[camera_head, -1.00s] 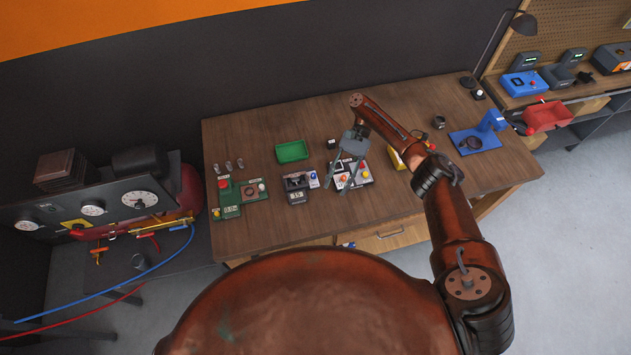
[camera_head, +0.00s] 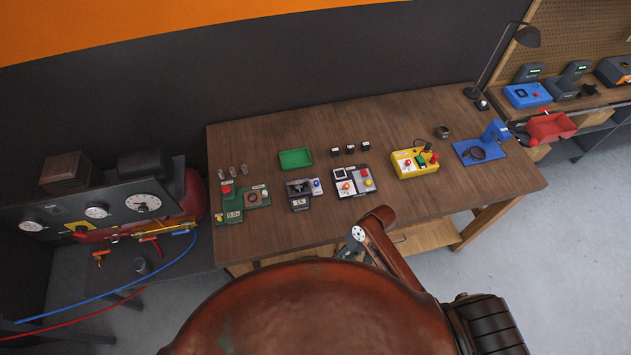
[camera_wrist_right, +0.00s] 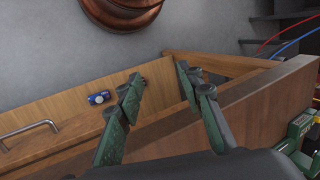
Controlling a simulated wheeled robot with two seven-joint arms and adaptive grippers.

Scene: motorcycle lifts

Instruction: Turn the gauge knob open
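A panel (camera_head: 115,205) with several round white gauges, one of them a large gauge (camera_head: 142,202), stands at the far left in the head view. A dark device with a small display (camera_head: 299,203) and a dark top part (camera_head: 298,187) sits mid-table. I cannot tell which of these carries the gauge knob. My right gripper (camera_wrist_right: 158,82) is open and empty in the right wrist view, beside the wooden table front. In the head view it is partly hidden behind my arm near the table's front edge, away from the gauges and the device. My left gripper is not in view.
The wooden table (camera_head: 400,205) holds a green box (camera_head: 240,195), a green tray (camera_head: 295,158), a white button box (camera_head: 353,181) and a yellow box (camera_head: 416,163).

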